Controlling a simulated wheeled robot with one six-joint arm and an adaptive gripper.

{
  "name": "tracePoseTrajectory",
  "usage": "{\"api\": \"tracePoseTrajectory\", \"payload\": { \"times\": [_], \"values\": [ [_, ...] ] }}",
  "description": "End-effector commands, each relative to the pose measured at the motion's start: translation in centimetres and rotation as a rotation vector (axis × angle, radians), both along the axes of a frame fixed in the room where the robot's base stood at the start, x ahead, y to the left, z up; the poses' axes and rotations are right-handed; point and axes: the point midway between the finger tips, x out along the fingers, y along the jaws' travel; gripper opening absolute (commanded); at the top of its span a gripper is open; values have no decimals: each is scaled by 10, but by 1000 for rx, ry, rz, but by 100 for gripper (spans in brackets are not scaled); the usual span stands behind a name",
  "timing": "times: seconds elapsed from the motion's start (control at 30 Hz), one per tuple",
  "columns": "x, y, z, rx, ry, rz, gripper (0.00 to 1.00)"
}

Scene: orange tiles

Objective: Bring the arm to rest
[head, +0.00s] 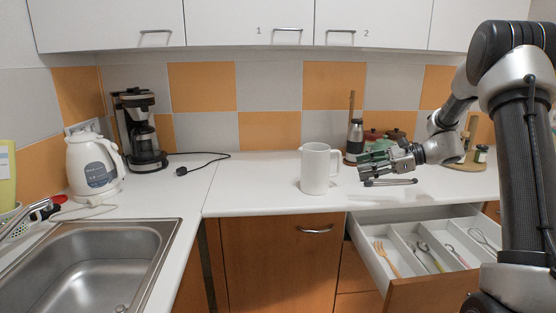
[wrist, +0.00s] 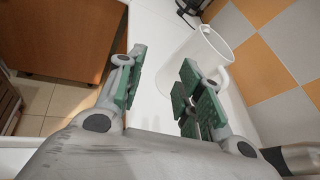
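My gripper (head: 375,169) is above the counter at the right in the head view, over the back of the open drawer. In the wrist view its two green-padded fingers (wrist: 158,88) stand apart with nothing between them. My arm comes in from the right side of the head view. A white pitcher (head: 316,170) stands upright on the counter just left of my gripper. It also shows past the fingers in the wrist view (wrist: 198,55), apart from them.
An open drawer (head: 421,286) with utensils juts out below my gripper. A coffee maker (head: 141,130), a kettle (head: 92,165) and a sink (head: 85,265) are at left. Pots (head: 372,136) and a dark bottle (head: 355,137) stand behind my gripper. The counter left of the pitcher is mostly clear.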

Motion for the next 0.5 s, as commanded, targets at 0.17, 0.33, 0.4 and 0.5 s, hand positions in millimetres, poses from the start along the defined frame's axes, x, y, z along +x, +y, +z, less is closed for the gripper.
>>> {"api": "tracePoseTrajectory", "payload": {
  "times": [0.17,0.33,0.4,0.5],
  "values": [
    [-94,25,41,-320,-158,215,36],
    [-184,23,62,-620,-334,431,36],
    [-219,16,67,-740,-410,523,36],
    [-265,2,71,-912,-526,658,36]
  ]
}}
